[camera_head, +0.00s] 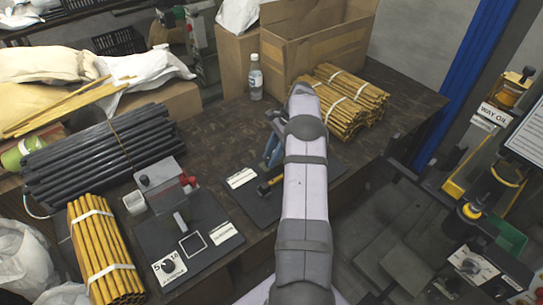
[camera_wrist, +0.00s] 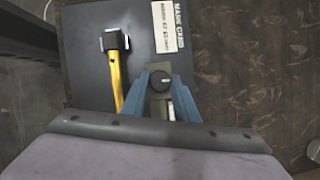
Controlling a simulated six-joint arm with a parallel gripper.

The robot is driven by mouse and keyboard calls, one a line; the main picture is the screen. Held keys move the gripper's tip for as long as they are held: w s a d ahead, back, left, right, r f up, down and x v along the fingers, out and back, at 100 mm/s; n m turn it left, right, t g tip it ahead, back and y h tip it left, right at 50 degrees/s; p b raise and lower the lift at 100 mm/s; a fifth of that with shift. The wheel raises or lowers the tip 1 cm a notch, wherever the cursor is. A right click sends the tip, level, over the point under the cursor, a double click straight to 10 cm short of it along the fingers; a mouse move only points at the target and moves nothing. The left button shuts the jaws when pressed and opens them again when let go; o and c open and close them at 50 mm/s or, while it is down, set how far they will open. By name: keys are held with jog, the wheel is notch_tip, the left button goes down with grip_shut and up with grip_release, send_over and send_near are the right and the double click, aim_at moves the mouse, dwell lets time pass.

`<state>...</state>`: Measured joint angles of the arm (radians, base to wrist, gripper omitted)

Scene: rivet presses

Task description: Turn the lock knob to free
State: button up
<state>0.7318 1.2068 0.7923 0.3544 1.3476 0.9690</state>
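A dark round knob (camera_wrist: 160,81) with a small pale mark shows in the wrist view, on a grey part between my fingertips. No lock or free lettering is readable beside it. My gripper (camera_wrist: 162,84) has blue fingers standing apart, one on each side of the knob, with narrow gaps; contact cannot be told. In the head view my gripper (camera_head: 272,142) is above the far end of a dark base plate (camera_head: 262,209), and my arm hides much of the area. Another black knob (camera_head: 168,266) sits on a white dial plate at the front left.
A yellow-handled hammer (camera_wrist: 117,75) lies left of the fingers, near a white card (camera_wrist: 165,27). A press with a red part (camera_head: 188,181) stands to the left. Pipe bundles (camera_head: 100,150), yellow rod bundles (camera_head: 345,100) and a bottle (camera_head: 256,78) surround the work area.

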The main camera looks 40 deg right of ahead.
jog(key=shift+o, duration=1.4)
jog(key=shift+r, duration=0.1)
jog(key=b+v, duration=0.1)
jog(key=v, duration=0.6)
jog(key=shift+r, duration=0.1)
